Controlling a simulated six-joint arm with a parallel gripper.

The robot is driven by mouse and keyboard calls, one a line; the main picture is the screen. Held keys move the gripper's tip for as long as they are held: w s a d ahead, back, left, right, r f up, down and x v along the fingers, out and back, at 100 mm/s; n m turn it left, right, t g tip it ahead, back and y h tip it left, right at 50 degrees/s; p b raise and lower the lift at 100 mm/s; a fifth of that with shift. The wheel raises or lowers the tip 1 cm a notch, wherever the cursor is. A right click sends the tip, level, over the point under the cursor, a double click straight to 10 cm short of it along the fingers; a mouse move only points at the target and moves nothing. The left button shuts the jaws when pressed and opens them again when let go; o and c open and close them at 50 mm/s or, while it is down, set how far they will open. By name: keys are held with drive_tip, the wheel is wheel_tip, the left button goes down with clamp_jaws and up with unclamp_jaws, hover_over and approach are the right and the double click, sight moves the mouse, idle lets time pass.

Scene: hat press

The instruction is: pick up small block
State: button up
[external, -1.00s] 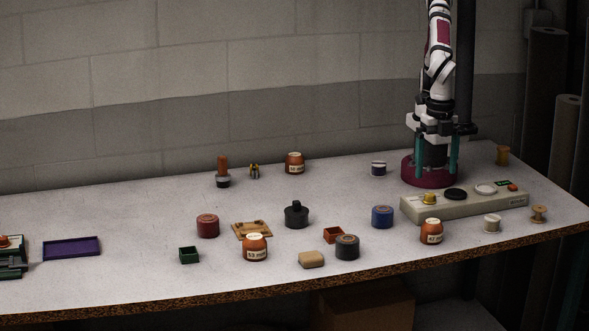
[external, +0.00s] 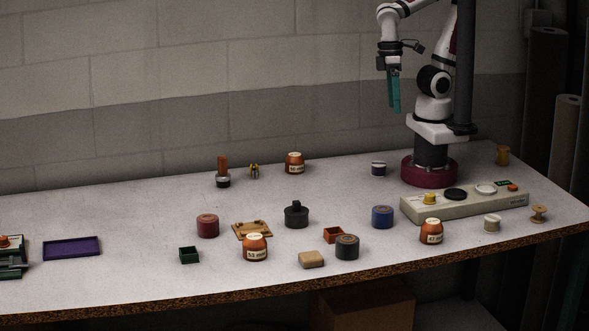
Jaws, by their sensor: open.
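A small tan block (external: 311,259) with rounded edges lies near the front edge of the table, between a labelled orange jar and a dark round tin. My gripper (external: 394,108) has teal fingers pointing down. It hangs high above the back of the table, above and to the right of the block, far from it and touching nothing. The fingers overlap in this view, and nothing shows between them.
The orange jar (external: 256,247) stands left of the block and the dark tin (external: 347,247) close on its right. The control panel (external: 465,205) lies right.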

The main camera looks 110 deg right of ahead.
drive_tip(key=shift+s+d+f+m, duration=0.35)
drive_tip(key=shift+s+m, duration=0.15)
drive_tip(key=shift+m, duration=0.1)
drive_tip(key=shift+s+d+f+m, duration=0.3)
drive_tip(key=shift+s+m, duration=0.2)
drive_tip(key=shift+m, duration=0.1)
